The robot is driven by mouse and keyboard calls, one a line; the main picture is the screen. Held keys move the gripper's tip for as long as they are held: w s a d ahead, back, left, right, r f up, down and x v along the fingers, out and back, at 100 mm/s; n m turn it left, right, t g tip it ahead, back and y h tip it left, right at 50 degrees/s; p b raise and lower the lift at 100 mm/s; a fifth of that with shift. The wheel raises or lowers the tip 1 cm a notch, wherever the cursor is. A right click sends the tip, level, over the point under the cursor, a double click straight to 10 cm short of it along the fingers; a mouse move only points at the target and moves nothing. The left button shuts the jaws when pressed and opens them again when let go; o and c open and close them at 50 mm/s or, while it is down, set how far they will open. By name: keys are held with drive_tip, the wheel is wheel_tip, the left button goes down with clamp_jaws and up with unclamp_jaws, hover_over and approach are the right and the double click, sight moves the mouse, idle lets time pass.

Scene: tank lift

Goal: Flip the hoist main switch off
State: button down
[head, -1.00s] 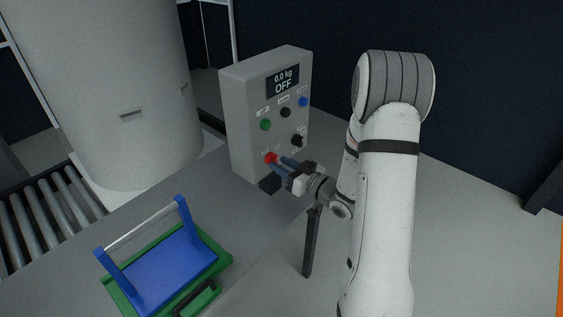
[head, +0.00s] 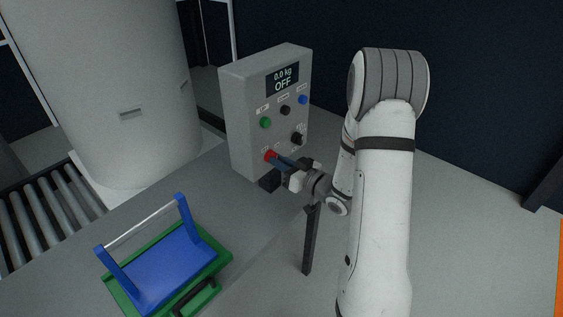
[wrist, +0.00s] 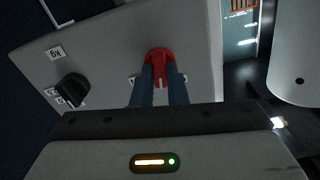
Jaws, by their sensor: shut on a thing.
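The grey control box (head: 241,124) stands on the bench, and its display (head: 283,79) reads "0.0 kg" and "OFF". The red switch (head: 269,156) is low on its front face. It also shows in the wrist view (wrist: 159,56), straight ahead of the fingers. My gripper (head: 279,160) is at the red switch, its blue fingers close together with their tips on it. In the wrist view my gripper (wrist: 160,80) is shut on the red switch, and the fingertips hide its lower part.
A black knob (head: 297,139) sits right of the red switch, with green, black and blue buttons above. A blue carrier with a handle lies in a green tray (head: 219,262) at the front left. A large grey tank (head: 125,70) stands at the left beside a roller conveyor (head: 45,225).

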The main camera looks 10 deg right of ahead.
drive_tip(key=shift+f+b, duration=0.15)
drive_tip(key=shift+b, duration=0.15)
drive_tip(key=shift+n+b, duration=1.2)
drive_tip(key=shift+b, duration=0.75)
drive_tip(key=c, duration=1.4)
unclamp_jaws()
drive_tip(key=shift+c, duration=0.2)
drive_tip(key=shift+d, duration=0.1)
drive_tip(key=v, duration=0.7)
drive_tip(key=shift+s+d+b, duration=0.2)
drive_tip(key=shift+s+b, duration=0.1)
drive_tip(key=shift+b, duration=0.15)
